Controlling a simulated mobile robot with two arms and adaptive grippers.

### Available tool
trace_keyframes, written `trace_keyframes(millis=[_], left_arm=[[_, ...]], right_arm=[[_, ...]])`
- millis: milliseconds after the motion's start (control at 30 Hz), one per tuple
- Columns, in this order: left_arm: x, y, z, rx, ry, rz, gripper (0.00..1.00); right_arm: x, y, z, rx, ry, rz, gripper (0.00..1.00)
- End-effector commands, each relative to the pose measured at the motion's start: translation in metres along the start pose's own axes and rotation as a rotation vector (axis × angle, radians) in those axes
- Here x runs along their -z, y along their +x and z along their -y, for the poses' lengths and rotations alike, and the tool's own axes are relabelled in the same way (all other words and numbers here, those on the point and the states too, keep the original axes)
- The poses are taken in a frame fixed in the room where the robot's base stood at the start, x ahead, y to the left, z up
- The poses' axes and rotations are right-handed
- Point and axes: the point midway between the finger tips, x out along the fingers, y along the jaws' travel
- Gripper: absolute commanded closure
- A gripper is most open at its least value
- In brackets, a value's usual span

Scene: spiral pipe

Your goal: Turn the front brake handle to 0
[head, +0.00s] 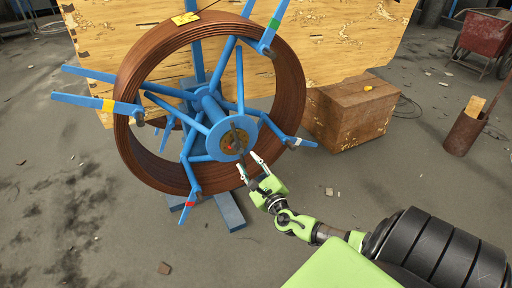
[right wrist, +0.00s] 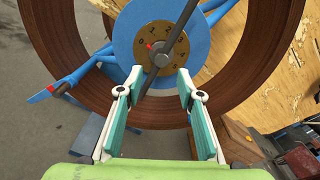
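The front brake handle is a dark bar (right wrist: 178,28) across a yellow-brown dial (right wrist: 172,60) on the blue hub. It slants from upper right to lower left in the right wrist view. A red mark (right wrist: 150,47) shows on the dial's left part; the small digits are hard to read. In the head view the dial (head: 236,142) faces me at the centre of the blue spool. My right gripper (head: 248,172) is open just below the hub; its fingers also show in the right wrist view (right wrist: 159,78). The handle's lower part appears between the fingers; contact is unclear. My left gripper is not in view.
A coil of brown pipe (head: 137,65) surrounds the hub, with blue spokes (head: 85,101) sticking out. A wooden panel (head: 335,50) and a wooden box (head: 352,112) stand behind. A rusty bin (head: 463,133) and a red cart (head: 483,35) are at the right. The floor in front is mostly clear.

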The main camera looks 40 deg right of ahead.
Motion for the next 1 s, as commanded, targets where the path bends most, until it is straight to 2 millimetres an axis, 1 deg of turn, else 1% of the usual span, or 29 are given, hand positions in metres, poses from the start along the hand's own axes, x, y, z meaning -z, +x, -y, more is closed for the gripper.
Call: trace_keyframes(millis=[33,100,200,333,500,1000], left_arm=[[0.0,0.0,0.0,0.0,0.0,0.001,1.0],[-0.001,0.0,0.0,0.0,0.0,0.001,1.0],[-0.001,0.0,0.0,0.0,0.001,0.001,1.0],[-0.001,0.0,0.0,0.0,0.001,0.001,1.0],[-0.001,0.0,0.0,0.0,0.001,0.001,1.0],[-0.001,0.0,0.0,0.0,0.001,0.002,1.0]], right_arm=[[0.001,-0.012,-0.001,-0.003,-0.001,-0.002,0.66],[0.001,-0.025,-0.001,-0.003,-0.001,-0.002,0.66],[0.001,-0.041,-0.001,-0.004,-0.002,-0.003,0.66],[0.001,-0.053,0.0,-0.002,-0.002,-0.002,0.66],[0.0,-0.059,0.0,-0.001,-0.001,-0.001,0.66],[0.0,-0.059,0.0,-0.001,0.0,-0.001,0.66]])
